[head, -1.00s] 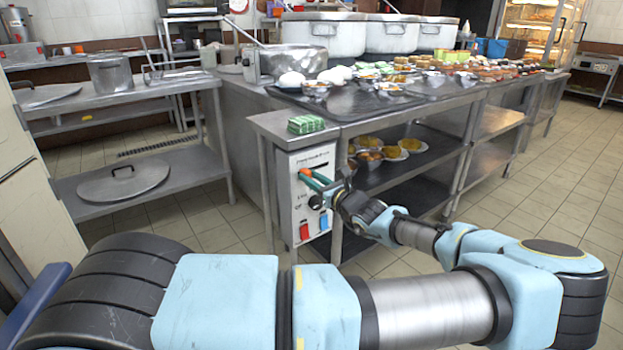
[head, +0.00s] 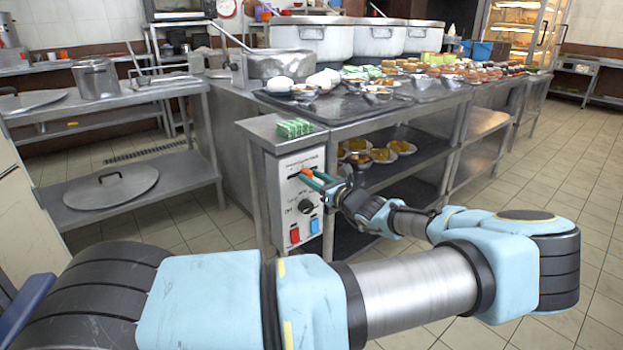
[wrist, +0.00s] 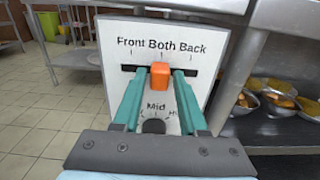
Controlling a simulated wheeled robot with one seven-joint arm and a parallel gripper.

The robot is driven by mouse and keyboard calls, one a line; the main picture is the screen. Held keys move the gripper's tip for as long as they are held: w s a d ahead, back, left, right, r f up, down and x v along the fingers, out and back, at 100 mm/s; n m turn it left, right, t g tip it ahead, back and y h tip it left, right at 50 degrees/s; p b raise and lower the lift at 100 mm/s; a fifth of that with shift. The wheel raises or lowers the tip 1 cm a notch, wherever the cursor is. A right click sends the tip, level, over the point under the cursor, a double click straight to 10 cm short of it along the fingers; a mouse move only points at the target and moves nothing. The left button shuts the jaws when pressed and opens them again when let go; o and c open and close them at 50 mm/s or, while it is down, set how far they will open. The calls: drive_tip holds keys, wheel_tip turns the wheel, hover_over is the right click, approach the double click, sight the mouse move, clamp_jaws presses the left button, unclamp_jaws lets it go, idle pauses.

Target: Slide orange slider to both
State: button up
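A white control panel (head: 287,215) faces me on the front of the counter. In the wrist view its slot carries the labels "Front", "Both" and "Back". The orange slider (wrist: 160,75) sits in this slot below "Both", about in line with it. My gripper (wrist: 159,82) has its two teal fingers on either side of the slider, with narrow gaps showing between slider and fingers. In the head view my gripper (head: 317,180) reaches the panel from the right, and a bit of orange shows at its tips.
A dark knob (wrist: 153,126) marked "Mid" lies below the slot, partly behind my gripper. A red switch (head: 295,236) and a blue switch (head: 315,225) are lower on the panel. Green packets (head: 294,128) lie on the counter above. Shelves with food bowls (head: 382,155) stand to the right.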

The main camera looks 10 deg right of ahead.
drive_tip(key=shift+o, duration=1.2)
drive_tip(key=v, duration=1)
drive_tip(key=shift+s, duration=0.3)
drive_tip(key=shift+d+r, duration=0.1)
drive_tip(key=shift+d, duration=0.1)
